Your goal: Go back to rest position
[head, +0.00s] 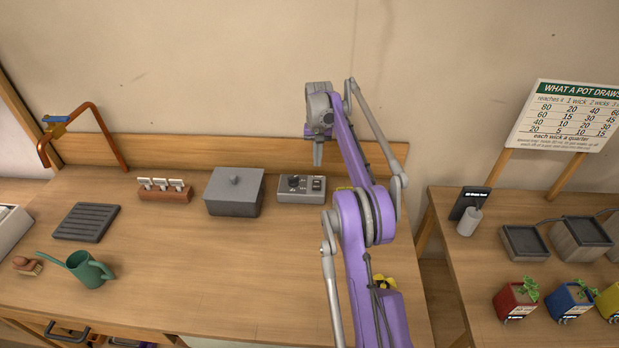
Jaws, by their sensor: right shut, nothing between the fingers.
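My right arm, purple and grey, rises from the bottom of the head view and bends up over the wooden table (200,275). My right gripper (318,160) points down, shut and empty. In the picture it is just above a small grey control box (301,197) with a dial and a switch, and apart from it. Part of a yellow item (345,187) shows behind the arm; the rest is hidden. My left gripper is not in view.
A grey lidded box (234,195), a wooden card holder (165,194), a black slatted tray (86,223) and a green watering can (88,268) stand on the table. A second table (490,280) at right holds several pots below a sign (565,115). The front middle is clear.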

